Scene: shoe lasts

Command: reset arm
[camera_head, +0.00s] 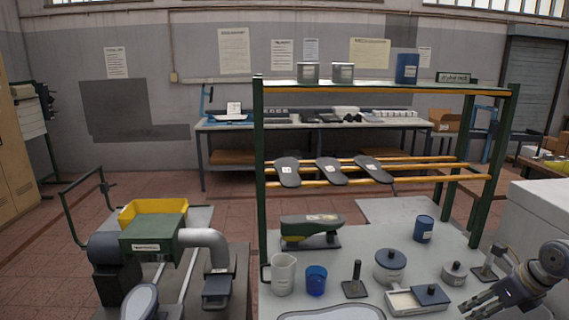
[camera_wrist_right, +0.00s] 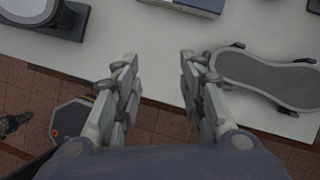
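My right gripper (camera_head: 484,302) is at the lower right of the head view, over the right front part of the workbench (camera_head: 355,258). In the right wrist view my right gripper (camera_wrist_right: 157,88) has its fingers wide apart with nothing between them. A grey sole-shaped piece (camera_wrist_right: 268,78) lies on a pale surface to the right of the fingers there. My left gripper is not in view.
A green machine (camera_head: 152,242) with a yellow bin (camera_head: 153,211) stands at left.

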